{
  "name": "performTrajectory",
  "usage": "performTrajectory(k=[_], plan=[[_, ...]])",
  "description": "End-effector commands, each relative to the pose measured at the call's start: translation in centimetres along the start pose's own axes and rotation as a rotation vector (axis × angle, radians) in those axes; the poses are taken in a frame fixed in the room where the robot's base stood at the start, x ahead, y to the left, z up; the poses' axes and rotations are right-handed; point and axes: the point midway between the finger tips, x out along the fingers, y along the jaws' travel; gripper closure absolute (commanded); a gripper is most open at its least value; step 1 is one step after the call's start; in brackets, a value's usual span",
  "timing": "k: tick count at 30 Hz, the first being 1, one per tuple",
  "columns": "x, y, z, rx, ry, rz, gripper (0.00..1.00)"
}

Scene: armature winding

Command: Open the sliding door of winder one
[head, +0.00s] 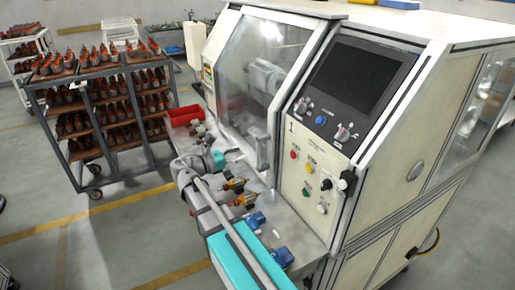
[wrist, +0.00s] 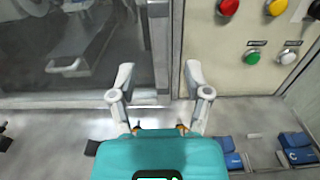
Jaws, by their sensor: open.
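Winder one (head: 400,110) is a cream machine with a "1" on its front panel. Its clear sliding door (head: 245,65) covers the front left of the panel and looks closed. I see no contact with the door. How far the fingertips are from the frame is unclear.
The button panel (wrist: 255,60) is just right of my gripper. Blue fixtures (wrist: 297,150) and orange-brown parts (head: 235,183) lie on the metal ledge below the door. A red bin (head: 185,115) is at the ledge's far end. Racks of parts (head: 105,110) stand at left; floor between is free.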

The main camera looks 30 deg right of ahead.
Motion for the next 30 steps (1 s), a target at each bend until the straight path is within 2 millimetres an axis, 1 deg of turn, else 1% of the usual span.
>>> performTrajectory(k=[3, 12, 18, 24, 30], plan=[[1.6, 0.0, 0.0, 0.0, 0.0, -0.002, 0.37], [5.3, 0.0, 0.0, 0.0, 0.0, -0.001, 0.37], [7.0, 0.0, 0.0, 0.0, 0.0, 0.0, 0.37], [7.7, 0.0, 0.0, 0.0, 0.0, 0.001, 0.37], [7.8, 0.0, 0.0, 0.0, 0.0, 0.001, 0.37]])
